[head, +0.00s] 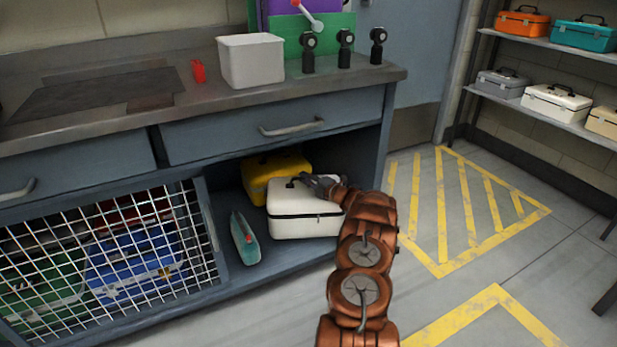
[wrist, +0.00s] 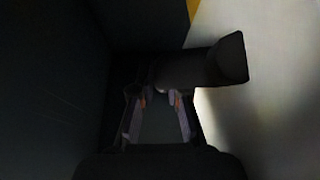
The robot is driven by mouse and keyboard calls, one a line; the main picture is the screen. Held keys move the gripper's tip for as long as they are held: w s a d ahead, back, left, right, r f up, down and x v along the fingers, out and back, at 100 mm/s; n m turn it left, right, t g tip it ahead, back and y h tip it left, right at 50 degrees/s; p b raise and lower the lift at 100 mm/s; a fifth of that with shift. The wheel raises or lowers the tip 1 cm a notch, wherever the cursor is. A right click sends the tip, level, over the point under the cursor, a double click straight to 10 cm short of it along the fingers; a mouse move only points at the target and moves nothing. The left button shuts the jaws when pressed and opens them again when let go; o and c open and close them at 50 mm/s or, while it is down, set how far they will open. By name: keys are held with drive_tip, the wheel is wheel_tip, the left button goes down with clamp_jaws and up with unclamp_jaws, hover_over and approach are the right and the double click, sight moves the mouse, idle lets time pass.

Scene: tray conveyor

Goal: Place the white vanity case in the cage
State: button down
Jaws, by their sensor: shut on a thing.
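A white vanity case (head: 303,222) with a dark seam sits upright in the open shelf space under the workbench. My gripper (head: 308,182) reaches in from the right and is shut on the dark handle on top of the case. In the wrist view the gripper (wrist: 160,98) closes on the dark handle, and the white case (wrist: 275,50) fills the right side. The grip itself is dark and partly hidden. The cage (head: 203,232) is a wire-mesh compartment at the lower left, with green, blue and red cases inside behind the mesh.
A yellow case (head: 262,172) stands behind the white one. A teal object (head: 244,240) lies between the case and the cage. The drawer (head: 275,122) and worktop overhang the shelf. A rack (head: 548,113) at the right holds several cases. Floor with yellow markings (head: 465,205) is clear.

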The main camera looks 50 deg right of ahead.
idle(0.4)
drive_tip(key=c, duration=1.2)
unclamp_jaws()
drive_tip(key=shift+f, duration=0.2)
drive_tip(key=shift+s+r, duration=0.15)
drive_tip(key=shift+s, duration=0.05)
drive_tip(key=s+p, duration=0.3)
drive_tip(key=s, duration=0.3)
drive_tip(key=shift+d, duration=0.2)
drive_tip(key=shift+s, duration=0.55)
drive_tip(key=shift+w, duration=0.1)
